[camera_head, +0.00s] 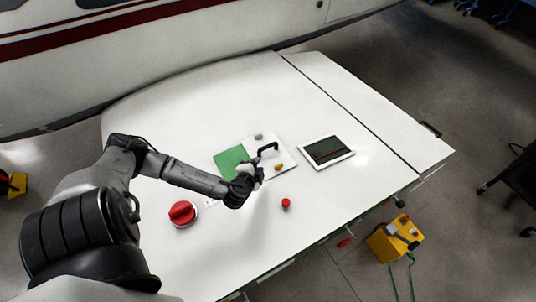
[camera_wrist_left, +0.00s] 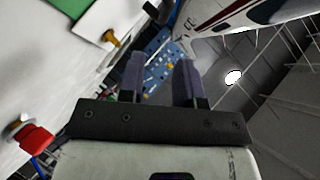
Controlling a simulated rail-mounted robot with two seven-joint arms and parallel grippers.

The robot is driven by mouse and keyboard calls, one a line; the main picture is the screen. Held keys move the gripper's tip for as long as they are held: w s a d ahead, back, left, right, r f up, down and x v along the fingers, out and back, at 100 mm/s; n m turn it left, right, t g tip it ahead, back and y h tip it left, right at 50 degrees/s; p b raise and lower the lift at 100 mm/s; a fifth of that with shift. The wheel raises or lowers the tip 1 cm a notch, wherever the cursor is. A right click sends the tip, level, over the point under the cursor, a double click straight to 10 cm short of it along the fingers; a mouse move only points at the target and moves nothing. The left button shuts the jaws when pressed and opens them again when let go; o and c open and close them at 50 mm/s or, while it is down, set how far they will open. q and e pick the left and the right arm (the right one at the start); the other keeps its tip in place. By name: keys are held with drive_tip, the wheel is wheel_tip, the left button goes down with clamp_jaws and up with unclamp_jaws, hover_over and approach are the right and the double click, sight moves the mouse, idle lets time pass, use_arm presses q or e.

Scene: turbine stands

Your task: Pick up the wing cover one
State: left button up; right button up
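A flat white plate (camera_head: 281,156) lies on the white work surface, beside a green square (camera_head: 231,160). A black bent piece, like a handle (camera_head: 268,148), stands at the plate, just beyond my gripper. I cannot tell for sure which part is wing cover one. My left gripper (camera_head: 257,161) is over the plate's near left part. In the left wrist view its two grey-purple fingers (camera_wrist_left: 158,78) are apart with nothing between them. That view also shows part of the green area (camera_wrist_left: 85,8) and a yellow knob (camera_wrist_left: 108,38). My right gripper is not in view.
On the white table (camera_head: 330,215) are a red knob (camera_head: 286,203), a large red button (camera_head: 183,213) and a tablet (camera_head: 328,151). A grey knob (camera_head: 258,137) is at the plate's far side. An aircraft body (camera_head: 150,50) stands behind. A yellow box (camera_head: 395,240) is on the floor.

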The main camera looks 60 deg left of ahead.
sight(267, 148)
use_arm(q)
drive_tip(key=x, duration=1.4)
drive_tip(key=shift+s+a+r+p, duration=0.15)
drive_tip(key=shift+a+r+p, duration=0.1)
drive_tip(key=shift+a+p, duration=0.15)
clamp_jaws()
